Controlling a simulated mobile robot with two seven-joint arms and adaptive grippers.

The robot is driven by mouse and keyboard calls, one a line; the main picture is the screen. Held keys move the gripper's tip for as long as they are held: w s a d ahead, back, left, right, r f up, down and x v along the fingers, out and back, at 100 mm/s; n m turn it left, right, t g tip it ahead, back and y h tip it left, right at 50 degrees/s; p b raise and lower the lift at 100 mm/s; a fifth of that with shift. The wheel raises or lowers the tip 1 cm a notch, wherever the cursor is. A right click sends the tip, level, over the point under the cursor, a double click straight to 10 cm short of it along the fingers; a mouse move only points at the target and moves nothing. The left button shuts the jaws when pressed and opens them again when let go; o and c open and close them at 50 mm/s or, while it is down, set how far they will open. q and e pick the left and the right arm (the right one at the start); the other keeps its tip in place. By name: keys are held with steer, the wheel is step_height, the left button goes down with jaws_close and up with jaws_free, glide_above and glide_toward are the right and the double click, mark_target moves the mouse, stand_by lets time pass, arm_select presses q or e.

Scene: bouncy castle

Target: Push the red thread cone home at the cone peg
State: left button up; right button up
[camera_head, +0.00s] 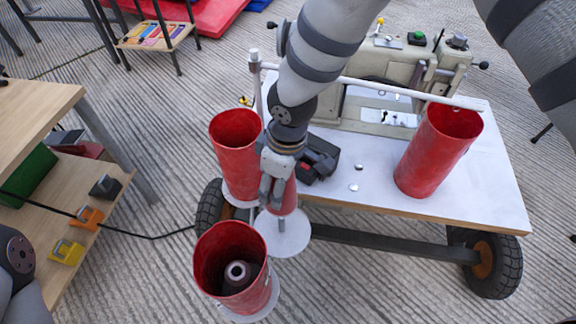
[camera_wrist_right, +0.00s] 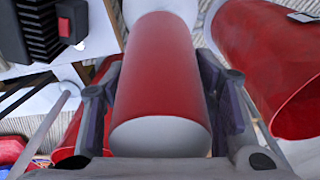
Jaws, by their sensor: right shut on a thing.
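My right gripper (camera_head: 274,190) reaches down from the top of the head view, its fingers shut around the red thread cone (camera_head: 288,196). In the right wrist view the cone (camera_wrist_right: 160,75) lies between both fingers (camera_wrist_right: 160,110), red with a pale band at its near end. The cone is over the round white disc (camera_head: 290,240) of the cone peg (camera_head: 282,224); a short length of the peg shows below the cone. The gripper hides the cone's upper part, so I cannot tell how far it is on the peg. My left gripper is not in view.
Open red tubes stand close by: one behind left (camera_head: 236,155), one in front (camera_head: 230,265) with a dark cone inside. Another red tube (camera_head: 437,155) stands on the white table (camera_head: 480,205) by the sewing machine (camera_head: 400,65). A wooden shelf (camera_head: 50,200) is at left.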

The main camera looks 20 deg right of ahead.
step_height(320, 180, down, 6)
steer(key=b, duration=0.5)
steer(key=shift+f, duration=0.4)
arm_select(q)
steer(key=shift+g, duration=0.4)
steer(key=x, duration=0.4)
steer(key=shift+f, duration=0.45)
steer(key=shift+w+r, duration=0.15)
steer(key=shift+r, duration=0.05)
arm_select(e)
steer(key=shift+f, duration=0.1)
arm_select(q)
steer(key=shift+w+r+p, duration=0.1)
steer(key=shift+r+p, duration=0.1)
steer(key=shift+p, duration=0.25)
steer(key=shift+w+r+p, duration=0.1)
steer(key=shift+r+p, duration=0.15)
steer(key=shift+p, duration=0.05)
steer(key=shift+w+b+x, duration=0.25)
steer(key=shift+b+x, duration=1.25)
steer(key=shift+b, duration=0.3)
arm_select(e)
steer(key=shift+f, duration=3.85)
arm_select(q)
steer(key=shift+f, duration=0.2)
arm_select(e)
steer(key=o, duration=1.4)
